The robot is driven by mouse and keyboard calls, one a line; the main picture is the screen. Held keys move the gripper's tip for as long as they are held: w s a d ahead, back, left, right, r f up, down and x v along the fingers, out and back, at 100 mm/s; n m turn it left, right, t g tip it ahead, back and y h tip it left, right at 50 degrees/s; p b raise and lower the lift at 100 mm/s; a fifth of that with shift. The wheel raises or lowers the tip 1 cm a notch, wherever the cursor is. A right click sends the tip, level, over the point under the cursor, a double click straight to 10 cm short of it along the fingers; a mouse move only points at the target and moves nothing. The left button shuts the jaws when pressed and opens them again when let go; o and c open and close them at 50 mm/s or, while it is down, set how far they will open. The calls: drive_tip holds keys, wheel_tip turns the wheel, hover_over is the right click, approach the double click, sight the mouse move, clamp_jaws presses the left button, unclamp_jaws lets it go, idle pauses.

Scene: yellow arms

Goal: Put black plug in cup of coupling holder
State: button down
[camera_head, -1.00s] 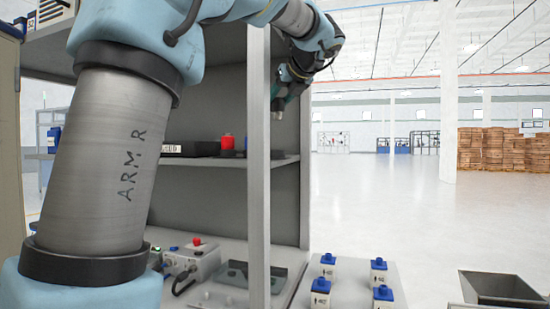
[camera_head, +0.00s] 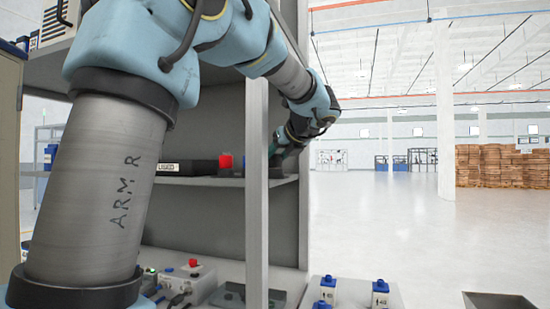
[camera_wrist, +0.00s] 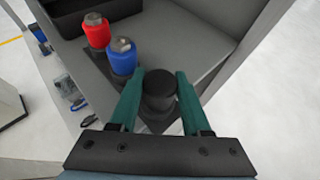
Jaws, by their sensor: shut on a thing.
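In the wrist view, the black plug (camera_wrist: 159,88) stands between the two green fingers of my gripper (camera_wrist: 160,78), which is shut on it. A blue coupling (camera_wrist: 122,58) and a red coupling (camera_wrist: 95,32) stand in a row beside it. A dark base (camera_wrist: 150,122), perhaps part of the coupling holder, shows beneath the plug; its cups are hidden, so I cannot tell whether the plug is seated. In the head view, my gripper is at the shelf's right end, partly hidden, and the red coupling (camera_head: 225,161) stands left of the post.
The grey shelf (camera_head: 200,181) has an upright post (camera_head: 257,190) in front. A black labelled tray (camera_head: 185,167) lies left of the red coupling. Blue-capped blocks (camera_head: 328,285) and a control box (camera_head: 190,275) sit on the lower surface. Open floor lies right.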

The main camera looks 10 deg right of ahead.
drive_tip(key=shift+f, duration=0.15)
drive_tip(key=shift+c, duration=1.8)
unclamp_jaws()
drive_tip(key=shift+s+r, duration=0.15)
drive_tip(key=shift+r, duration=0.15)
drive_tip(key=b+v, duration=0.1)
drive_tip(key=v, duration=1)
drive_tip(key=shift+s+b, duration=0.3)
drive_tip(key=shift+d+r, duration=0.1)
drive_tip(key=shift+r, duration=0.05)
